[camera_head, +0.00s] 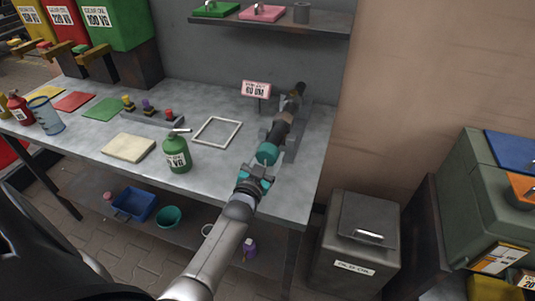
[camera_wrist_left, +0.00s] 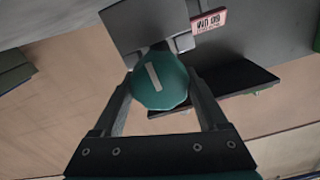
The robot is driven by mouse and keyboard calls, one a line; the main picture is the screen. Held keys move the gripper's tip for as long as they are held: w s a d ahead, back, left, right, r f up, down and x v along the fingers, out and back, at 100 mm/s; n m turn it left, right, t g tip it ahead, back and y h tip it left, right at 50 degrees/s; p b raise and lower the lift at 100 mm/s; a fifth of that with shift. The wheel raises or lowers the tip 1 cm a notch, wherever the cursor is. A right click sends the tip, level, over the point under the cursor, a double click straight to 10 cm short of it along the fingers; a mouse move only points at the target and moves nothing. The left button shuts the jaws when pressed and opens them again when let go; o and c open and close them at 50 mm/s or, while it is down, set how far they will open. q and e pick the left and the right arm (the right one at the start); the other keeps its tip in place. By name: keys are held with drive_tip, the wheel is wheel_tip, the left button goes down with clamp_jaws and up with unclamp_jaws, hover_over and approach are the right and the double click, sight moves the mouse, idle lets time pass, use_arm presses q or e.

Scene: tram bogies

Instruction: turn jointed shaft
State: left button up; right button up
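The jointed shaft (camera_head: 281,128) lies in a grey holder at the right end of the workbench, its dark length running up and away from me. Its near end is a round teal knob (camera_head: 267,153). In the left wrist view the knob (camera_wrist_left: 160,80) faces me, with a slightly tilted white bar mark. My left gripper (camera_head: 262,166) is in line with the shaft at this near end. In the left wrist view its two fingers lie along both sides of the knob and appear to touch it. My right gripper is not in view.
A pink-and-white label sign (camera_head: 256,89) stands left of the shaft. A green bottle (camera_head: 177,153), a white square frame (camera_head: 217,131) and a beige pad (camera_head: 128,148) are on the bench to the left. A shelf (camera_head: 275,21) hangs above; a grey bin (camera_head: 358,243) stands at lower right.

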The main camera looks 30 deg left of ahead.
use_arm(q)
drive_tip(key=o, duration=0.3)
drive_tip(key=shift+o, duration=0.2)
drive_tip(key=p+v, duration=0.1)
drive_tip(key=v, duration=1.4)
drive_tip(key=shift+p, duration=0.35)
drive_tip(key=shift+s+f, duration=0.15)
drive_tip(key=s+d+f+g+h+b, duration=0.1)
drive_tip(key=s+d+f+g, duration=0.25)
drive_tip(key=f, duration=0.65)
drive_tip(key=s+d+f+m+g+h+b, duration=0.1)
drive_tip(key=s+d+f+g+h+b, duration=0.3)
drive_tip(key=f, duration=0.7)
drive_tip(key=s+d+f+g+y+p, duration=0.15)
drive_tip(key=s+f, duration=0.35)
drive_tip(key=f, duration=0.5)
drive_tip(key=s+f+g+b, duration=0.1)
drive_tip(key=s+f+g, duration=0.2)
drive_tip(key=s+f, duration=0.3)
drive_tip(key=s+f+m+g+b, duration=0.1)
drive_tip(key=s+f+g, duration=0.3)
drive_tip(key=s, duration=1)
drive_tip(key=shift+f+h+b, duration=0.4)
drive_tip(key=shift+f+h, duration=0.05)
drive_tip(key=shift+f, duration=0.5)
